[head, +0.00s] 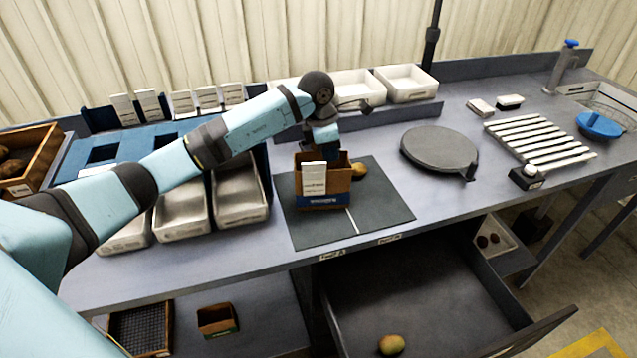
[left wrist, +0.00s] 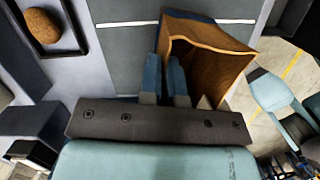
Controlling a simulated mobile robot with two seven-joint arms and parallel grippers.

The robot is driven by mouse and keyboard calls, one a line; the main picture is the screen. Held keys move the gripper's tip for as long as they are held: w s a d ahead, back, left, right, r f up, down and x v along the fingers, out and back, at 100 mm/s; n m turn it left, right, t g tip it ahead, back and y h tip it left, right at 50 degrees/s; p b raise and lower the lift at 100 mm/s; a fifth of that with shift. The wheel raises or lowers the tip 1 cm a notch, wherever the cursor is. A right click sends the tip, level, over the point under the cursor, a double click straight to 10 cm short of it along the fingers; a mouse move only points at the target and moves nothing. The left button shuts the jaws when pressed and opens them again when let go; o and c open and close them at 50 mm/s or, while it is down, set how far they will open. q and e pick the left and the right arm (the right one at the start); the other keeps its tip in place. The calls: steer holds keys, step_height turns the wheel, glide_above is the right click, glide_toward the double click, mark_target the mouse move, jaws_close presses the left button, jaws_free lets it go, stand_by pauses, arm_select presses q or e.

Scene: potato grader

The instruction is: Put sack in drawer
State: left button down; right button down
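The sack (head: 322,185) is an open-topped brown paper bag with a blue band and a white label. It stands upright on the dark mat (head: 380,218) on the bench. My left gripper (head: 322,150) is at its top edge. In the left wrist view the two blue fingers (left wrist: 166,78) are close together with the rim of the sack (left wrist: 208,55) between them, one finger inside its mouth. The drawer (head: 420,290) under the bench front is pulled open, with one potato (head: 391,344) near its front. My right gripper does not show.
A potato (head: 359,169) lies just right of the sack. Metal bins (head: 240,195) stand left of the mat and a round grey plate (head: 440,148) right of it. White trays (head: 405,83) stand behind. A small box (head: 217,320) is on the lower shelf.

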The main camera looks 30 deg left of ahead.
arm_select(q)
steer(key=shift+r, duration=0.1)
steer(key=shift+r+p, duration=1.75)
steer(key=shift+r, duration=1.7)
steer(key=shift+f, duration=0.1)
